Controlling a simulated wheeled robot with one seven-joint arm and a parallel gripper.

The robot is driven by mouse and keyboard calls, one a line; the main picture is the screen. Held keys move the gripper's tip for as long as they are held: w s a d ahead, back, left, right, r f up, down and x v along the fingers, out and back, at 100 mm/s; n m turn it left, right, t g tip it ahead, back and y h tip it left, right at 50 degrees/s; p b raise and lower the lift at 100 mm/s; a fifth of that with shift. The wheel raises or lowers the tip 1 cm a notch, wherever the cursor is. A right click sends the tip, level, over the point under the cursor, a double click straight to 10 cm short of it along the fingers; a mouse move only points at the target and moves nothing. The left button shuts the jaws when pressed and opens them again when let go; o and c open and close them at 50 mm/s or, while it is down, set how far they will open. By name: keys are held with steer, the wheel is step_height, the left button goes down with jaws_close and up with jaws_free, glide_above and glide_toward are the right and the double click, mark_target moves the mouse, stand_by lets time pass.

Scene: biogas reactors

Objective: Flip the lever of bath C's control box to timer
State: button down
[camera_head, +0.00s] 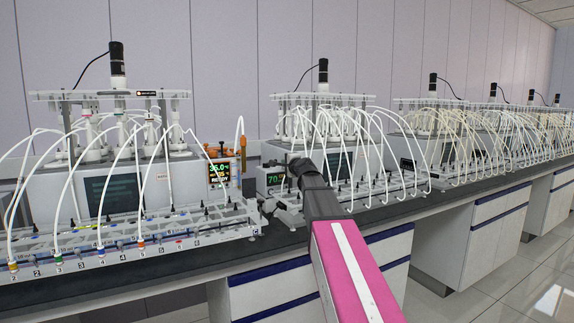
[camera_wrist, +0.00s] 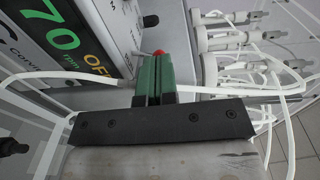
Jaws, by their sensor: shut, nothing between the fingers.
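In the wrist view, a control box (camera_wrist: 62,50) fills the upper left, with a display reading "70 rpm" in green and "OFF" in orange. Its display also shows in the head view (camera_head: 275,179), just left of my gripper (camera_head: 297,163).
White tubes (camera_wrist: 60,76) loop across the wrist view, near the gripper. White cylindrical fittings (camera_wrist: 230,40) stand to the right. In the head view, another reactor unit (camera_head: 110,185) stands left, and several more line the dark bench (camera_head: 420,195) to the right.

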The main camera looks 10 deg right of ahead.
steer(key=shift+w+r+g, duration=0.2)
steer(key=shift+r+g, duration=0.1)
steer(key=shift+g, duration=0.3)
steer(key=shift+w+a+r+g+h, duration=0.15)
steer(key=shift+w+r+g+h, duration=0.15)
steer(key=shift+g, duration=0.3)
steer(key=shift+w+a+r+g+h, duration=0.1)
steer(key=shift+w+r+g+h, duration=0.15)
steer(key=shift+g, duration=0.35)
steer(key=shift+w+a+r+g+h, duration=0.1)
steer(key=shift+w+r+g+h, duration=0.15)
steer(key=shift+w+g, duration=0.4)
steer(key=shift+g, duration=0.85)
steer(key=shift+s+f, duration=0.1)
steer(key=shift+f, duration=0.05)
steer(key=shift+r, duration=0.85)
